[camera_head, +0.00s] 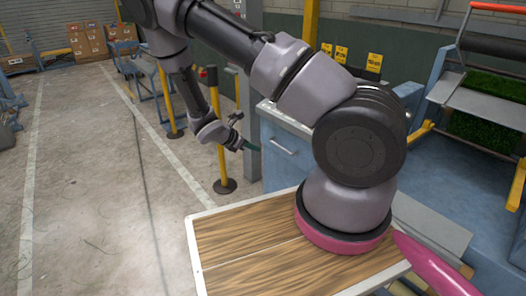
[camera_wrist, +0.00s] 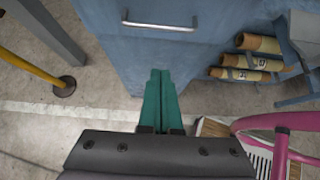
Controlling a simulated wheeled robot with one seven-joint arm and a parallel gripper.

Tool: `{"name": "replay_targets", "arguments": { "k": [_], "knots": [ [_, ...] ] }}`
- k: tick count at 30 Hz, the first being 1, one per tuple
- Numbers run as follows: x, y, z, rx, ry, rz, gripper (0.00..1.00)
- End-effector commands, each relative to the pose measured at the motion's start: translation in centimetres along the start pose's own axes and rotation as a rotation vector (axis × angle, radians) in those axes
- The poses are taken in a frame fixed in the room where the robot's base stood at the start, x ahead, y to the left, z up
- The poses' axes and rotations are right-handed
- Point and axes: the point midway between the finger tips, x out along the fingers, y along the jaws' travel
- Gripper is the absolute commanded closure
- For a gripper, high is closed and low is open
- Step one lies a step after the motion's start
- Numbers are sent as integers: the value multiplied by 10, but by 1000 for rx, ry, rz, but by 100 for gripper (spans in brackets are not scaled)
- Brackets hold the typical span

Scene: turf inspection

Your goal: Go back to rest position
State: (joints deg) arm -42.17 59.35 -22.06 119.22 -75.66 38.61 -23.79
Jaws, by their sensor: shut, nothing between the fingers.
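My gripper (camera_head: 248,146) hangs in free air at the end of my arm, left of the blue cabinet (camera_head: 287,158) in the head view. In the wrist view its two green fingers (camera_wrist: 159,92) lie side by side, shut, with nothing between them. They point toward the front of the blue cabinet, below its metal handle (camera_wrist: 160,26). My arm is bent, reaching up from its base on the wooden top (camera_head: 250,250) and then down to the gripper.
A yellow post (camera_head: 221,150) on a black foot stands near my gripper. A machine with green turf (camera_head: 485,125) is at the right. Several brown rolls (camera_wrist: 245,62) sit on a rack right of the cabinet. Cardboard boxes (camera_head: 88,42) stand far back.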

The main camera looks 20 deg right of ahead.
Motion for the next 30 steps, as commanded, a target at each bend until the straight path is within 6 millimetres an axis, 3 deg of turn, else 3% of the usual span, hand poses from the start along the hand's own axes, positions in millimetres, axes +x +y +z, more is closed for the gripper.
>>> {"name": "replay_targets", "arguments": {
  "k": [8,13,20,30],
  "knots": [
    [-15,-1,0,2,1,-2,100],
    [-31,0,19,124,45,-25,100],
    [-84,-12,83,559,199,-129,100],
    [-170,-55,178,1201,454,-310,100]
  ]
}}
